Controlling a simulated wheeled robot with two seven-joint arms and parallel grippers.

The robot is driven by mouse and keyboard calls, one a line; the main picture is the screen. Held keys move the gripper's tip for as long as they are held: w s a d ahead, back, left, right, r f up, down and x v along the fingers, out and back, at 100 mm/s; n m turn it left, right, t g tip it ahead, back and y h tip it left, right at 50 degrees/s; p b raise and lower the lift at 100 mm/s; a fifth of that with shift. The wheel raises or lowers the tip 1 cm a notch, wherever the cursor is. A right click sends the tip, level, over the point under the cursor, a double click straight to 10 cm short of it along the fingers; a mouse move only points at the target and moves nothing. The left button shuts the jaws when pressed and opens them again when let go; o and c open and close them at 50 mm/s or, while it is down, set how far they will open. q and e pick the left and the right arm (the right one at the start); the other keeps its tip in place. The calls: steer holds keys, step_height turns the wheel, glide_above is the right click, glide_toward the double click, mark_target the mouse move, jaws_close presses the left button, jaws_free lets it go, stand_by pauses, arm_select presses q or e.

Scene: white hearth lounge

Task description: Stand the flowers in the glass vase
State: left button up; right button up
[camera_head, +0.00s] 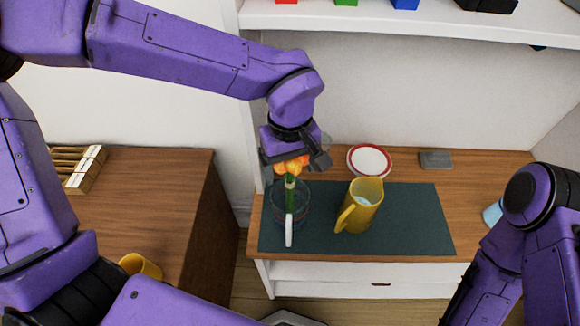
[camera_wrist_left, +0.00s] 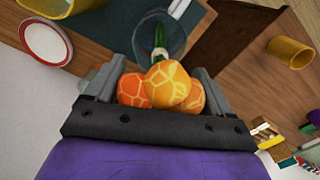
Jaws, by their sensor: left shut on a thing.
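My left gripper (camera_head: 294,165) is shut on the flowers (camera_head: 291,167), a bunch with orange and yellow heads and a green stem with a white lower end. In the left wrist view the flower heads (camera_wrist_left: 168,86) sit between the fingers (camera_wrist_left: 162,90). The clear glass vase (camera_head: 306,205) stands at the left of the dark mat, under the gripper; its rim also shows in the left wrist view (camera_wrist_left: 184,28). The stem overlaps the vase in both views, and its white end shows past the vase's base in the head view. I cannot tell whether it is inside. My right gripper is out of view.
A yellow pitcher (camera_head: 365,198) stands on the dark mat (camera_head: 415,225), right of the vase. Behind are a red-rimmed plate (camera_head: 369,160) and a grey block (camera_head: 436,160). A shelf (camera_head: 400,24) runs above. A yellow mug (camera_head: 140,265) is on the left cabinet.

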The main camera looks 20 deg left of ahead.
arm_select(q)
steer(key=shift+w+f, duration=0.1)
steer(key=shift+f, duration=0.2)
steer(key=o, duration=1.3)
step_height(320, 180, up, 12)
steer(key=shift+r, duration=0.15)
